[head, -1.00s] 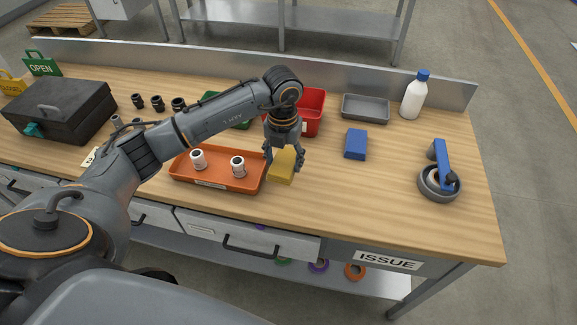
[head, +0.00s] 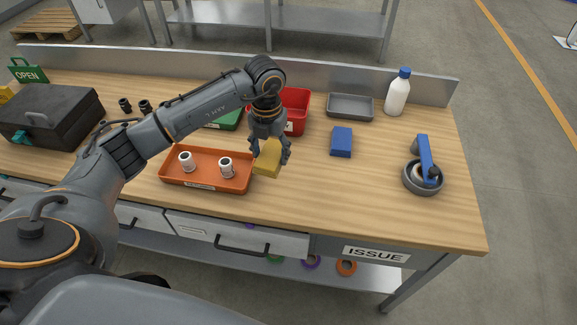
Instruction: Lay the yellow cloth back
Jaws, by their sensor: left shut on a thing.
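The yellow cloth (head: 267,159) is a folded block shape at the middle of the wooden bench, just right of the orange tray. My left gripper (head: 269,152) comes down over it from above and is shut on it, with a finger on each side. I cannot tell whether the cloth touches the bench top. My right gripper is not in view.
The orange tray (head: 207,184) with two white fittings lies close on the left. A red bin (head: 296,108) stands behind the gripper. The front right bench is clear.

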